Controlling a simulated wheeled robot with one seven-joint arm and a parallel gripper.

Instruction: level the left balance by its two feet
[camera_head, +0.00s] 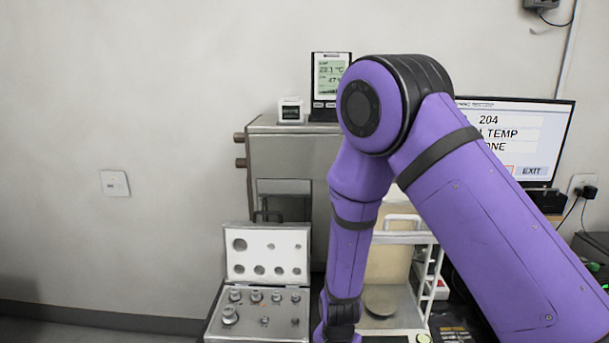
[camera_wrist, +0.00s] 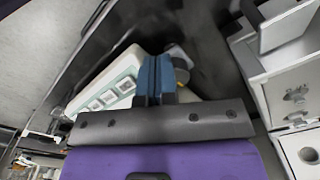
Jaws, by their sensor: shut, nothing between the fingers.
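The balance stands right of centre in the head view, with a white-framed draft shield (camera_head: 402,238) and a round metal pan (camera_head: 380,301). My arm covers part of it. A small green round spot (camera_head: 423,338) shows at its lower right corner. In the wrist view a pale panel with green edging and several square keys (camera_wrist: 108,88), seemingly the balance's front, lies left of the fingers. My gripper (camera_wrist: 155,75) has its blue fingers shut together and empty. A grey rounded part (camera_wrist: 181,60) sits just beyond the fingertips, perhaps a foot; contact cannot be told. The head view hides my fingertips.
An open weight case (camera_head: 230,326) with several metal weights stands left of the balance. Behind are a grey metal cabinet (camera_head: 290,150), a temperature display (camera_head: 331,80) and a monitor (camera_head: 530,120). In the wrist view, pale box-like parts with round fittings (camera_wrist: 290,95) stand close on the right.

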